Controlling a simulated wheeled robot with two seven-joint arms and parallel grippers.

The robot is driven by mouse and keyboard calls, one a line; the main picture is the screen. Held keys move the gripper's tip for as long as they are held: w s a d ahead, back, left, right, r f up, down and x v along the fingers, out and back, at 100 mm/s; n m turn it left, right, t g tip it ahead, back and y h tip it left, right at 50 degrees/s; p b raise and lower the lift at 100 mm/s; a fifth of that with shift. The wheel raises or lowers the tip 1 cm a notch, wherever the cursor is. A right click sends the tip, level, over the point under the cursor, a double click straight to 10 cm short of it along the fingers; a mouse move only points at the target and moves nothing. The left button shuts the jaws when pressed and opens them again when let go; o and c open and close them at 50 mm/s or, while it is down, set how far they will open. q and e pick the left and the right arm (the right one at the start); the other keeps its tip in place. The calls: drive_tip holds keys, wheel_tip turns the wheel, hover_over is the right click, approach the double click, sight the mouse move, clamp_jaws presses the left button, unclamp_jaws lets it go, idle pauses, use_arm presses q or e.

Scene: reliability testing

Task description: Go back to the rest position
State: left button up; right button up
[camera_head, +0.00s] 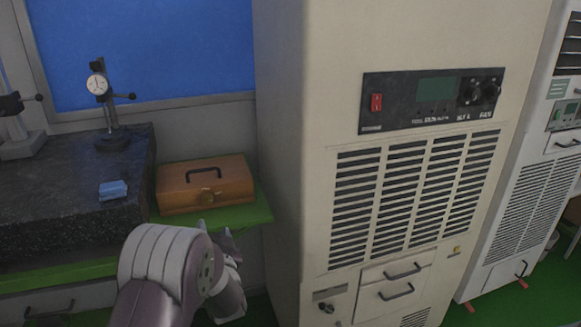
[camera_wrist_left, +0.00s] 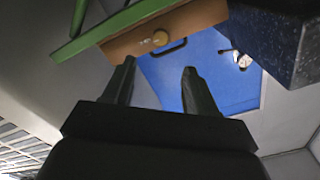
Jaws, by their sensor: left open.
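My left arm rises from the bottom of the head view, and its gripper (camera_head: 228,243) is in front of the green bench edge, partly hidden by the wrist. In the left wrist view the left gripper (camera_wrist_left: 158,84) has its two dark fingers apart with nothing between them. Beyond the fingers are a brown case and a blue panel. My right gripper is in neither view.
A brown case (camera_head: 228,187) with a dark handle lies on the green bench (camera_head: 262,213). A dark granite block (camera_head: 50,190) carries a dial gauge stand (camera_head: 112,140) and a small blue block (camera_head: 113,190). A tall beige cabinet (camera_head: 300,120) stands right of the bench.

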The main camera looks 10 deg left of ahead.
use_arm(q)
wheel_tip(320, 180, down, 6)
drive_tip(key=d+g+h, duration=0.2)
drive_tip(key=h, duration=0.1)
drive_tip(key=s+d+f+n+g+h+p, duration=0.2)
drive_tip(key=s+d+f+g+h+p, duration=0.15)
drive_tip(key=s+d+g+h, duration=0.55)
drive_tip(key=s+d+r+g+y+p, duration=0.1)
drive_tip(key=s+r, duration=0.3)
drive_tip(key=s, duration=0.4)
drive_tip(key=s+d+r+m+g+y+p, duration=0.1)
drive_tip(key=s+d+r+p, duration=0.2)
drive_tip(key=s, duration=0.4)
drive_tip(key=shift+s+r+m+g, duration=0.3)
drive_tip(key=shift+s+r+g, duration=0.1)
drive_tip(key=shift+r, duration=0.45)
